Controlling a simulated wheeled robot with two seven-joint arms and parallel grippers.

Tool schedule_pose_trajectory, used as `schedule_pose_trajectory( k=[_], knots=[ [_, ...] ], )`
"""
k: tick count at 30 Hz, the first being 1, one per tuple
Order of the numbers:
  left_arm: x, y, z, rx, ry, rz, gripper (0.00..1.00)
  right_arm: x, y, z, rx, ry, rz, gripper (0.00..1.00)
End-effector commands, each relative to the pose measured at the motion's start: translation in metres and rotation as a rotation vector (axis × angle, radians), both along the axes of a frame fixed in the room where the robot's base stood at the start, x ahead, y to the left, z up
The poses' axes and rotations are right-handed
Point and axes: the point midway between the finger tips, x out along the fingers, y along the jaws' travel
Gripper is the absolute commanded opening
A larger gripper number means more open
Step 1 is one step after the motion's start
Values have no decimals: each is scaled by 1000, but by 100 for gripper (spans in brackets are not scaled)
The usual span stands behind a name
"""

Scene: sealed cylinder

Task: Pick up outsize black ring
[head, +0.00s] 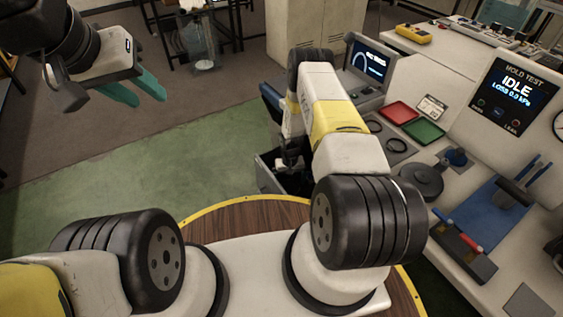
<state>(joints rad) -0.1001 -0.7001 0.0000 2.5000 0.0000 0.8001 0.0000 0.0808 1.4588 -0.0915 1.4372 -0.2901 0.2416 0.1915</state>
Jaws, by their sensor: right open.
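Two thin black rings lie flat on the white bench at the right. The nearer ring (397,145) looks a little larger. The farther ring (374,127) is close beside my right arm. I cannot tell for sure which is the outsize one. My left gripper (149,99) hangs over the floor at the upper left, with its teal fingers apart and empty, far from the rings. My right gripper (289,160) is low behind my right arm, left of the bench, by a dark open bin; its fingertips are mostly hidden. It is apart from both rings.
The bench also holds a red tray (398,112), a green tray (424,130), a dark round fixture (421,180), a blue press (490,212) and a screen reading IDLE (516,93). The dark bin (268,175) stands left of the bench. Green floor at the left is clear.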

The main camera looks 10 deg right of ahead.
Motion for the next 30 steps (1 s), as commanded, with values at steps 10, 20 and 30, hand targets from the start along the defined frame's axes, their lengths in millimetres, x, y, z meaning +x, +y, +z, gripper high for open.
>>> schedule_pose_trajectory(
  k=[10,20,30],
  knots=[
    [0,0,0,0,0,0,36,1,0,-19,0,-1,-1,100],
    [0,0,0,0,0,0,36,0,0,-18,0,-1,-1,49],
    [0,0,0,0,0,0,36,2,0,-5,0,-2,0,49]
  ],
)
